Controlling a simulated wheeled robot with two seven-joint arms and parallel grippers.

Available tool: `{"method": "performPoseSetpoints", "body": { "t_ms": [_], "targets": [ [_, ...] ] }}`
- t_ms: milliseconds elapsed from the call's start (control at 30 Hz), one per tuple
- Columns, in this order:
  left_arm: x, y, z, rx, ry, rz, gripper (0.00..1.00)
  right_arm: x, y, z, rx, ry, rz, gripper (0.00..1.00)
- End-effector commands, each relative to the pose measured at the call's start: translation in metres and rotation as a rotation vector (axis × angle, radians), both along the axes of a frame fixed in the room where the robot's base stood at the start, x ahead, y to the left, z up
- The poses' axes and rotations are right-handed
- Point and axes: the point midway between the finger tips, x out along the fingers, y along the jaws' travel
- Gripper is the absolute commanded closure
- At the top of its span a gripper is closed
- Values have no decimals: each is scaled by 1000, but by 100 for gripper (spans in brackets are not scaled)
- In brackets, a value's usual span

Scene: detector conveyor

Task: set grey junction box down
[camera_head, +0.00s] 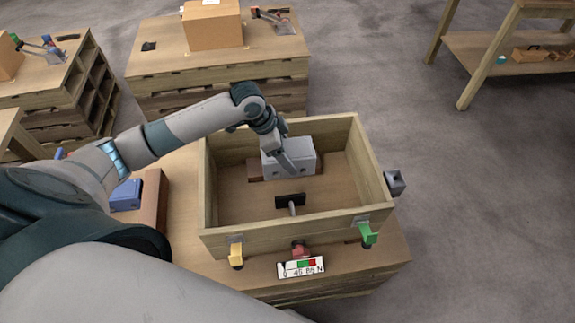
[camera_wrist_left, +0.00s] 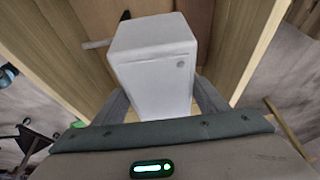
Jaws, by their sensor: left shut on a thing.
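The grey junction box (camera_head: 302,150) is a light grey block inside the open wooden crate (camera_head: 218,244), near its back wall. My left gripper (camera_head: 287,163) reaches down into the crate and is shut on the box. In the left wrist view the grey junction box (camera_wrist_left: 152,65) sits between the two fingers of my left gripper (camera_wrist_left: 160,105), one on each side. I cannot tell whether its underside touches the crate floor or the brown block (camera_head: 255,169) beside it. My right gripper is not in view.
A black-headed tool (camera_head: 291,200) lies on the crate floor in front of the box. A yellow clip (camera_head: 236,255) and a green clip (camera_head: 369,234) are on the front wall. The crate floor's right part is clear.

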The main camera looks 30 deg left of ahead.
Motion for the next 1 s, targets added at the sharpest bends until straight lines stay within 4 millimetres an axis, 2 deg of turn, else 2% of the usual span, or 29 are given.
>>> {"method": "performPoseSetpoints", "body": {
  "t_ms": [400, 833, 1000],
  "targets": [
    [1, -1, -46, -3, -3, 1, 95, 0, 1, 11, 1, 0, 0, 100],
    [1, -1, -50, -2, -4, 1, 95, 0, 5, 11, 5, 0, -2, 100],
    [1, 0, -63, -1, -2, 3, 95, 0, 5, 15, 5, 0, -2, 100]
  ]
}}
